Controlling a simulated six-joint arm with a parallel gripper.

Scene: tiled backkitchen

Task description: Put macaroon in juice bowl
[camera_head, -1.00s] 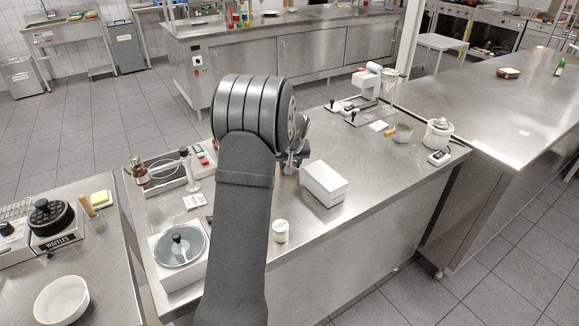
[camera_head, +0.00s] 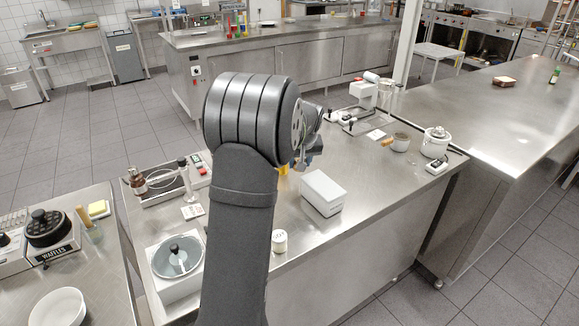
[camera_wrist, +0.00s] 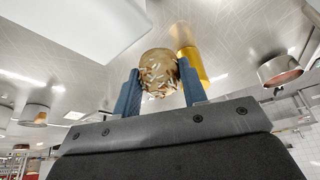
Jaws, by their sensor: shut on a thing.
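In the wrist view, my gripper (camera_wrist: 160,84) is shut on the macaroon (camera_wrist: 160,72), a round tan-brown piece with pale sprinkles, between its two blue-grey fingers. In the head view, my gripper (camera_head: 312,148) is above the steel counter, behind and left of the white box, and its macaroon cannot be made out there. A pale appliance at the front left holds a larger grey bowl (camera_head: 177,262) with a black-and-white handle. I cannot tell which is the juice bowl.
A white box (camera_head: 323,193) stands mid-counter, with a small pale jar (camera_head: 279,241) in front of it. A yellow object (camera_head: 283,170) is partly hidden behind my arm; a yellow cylinder (camera_wrist: 190,58) shows beside the macaroon. A white lidded pot (camera_head: 435,142) stands far right.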

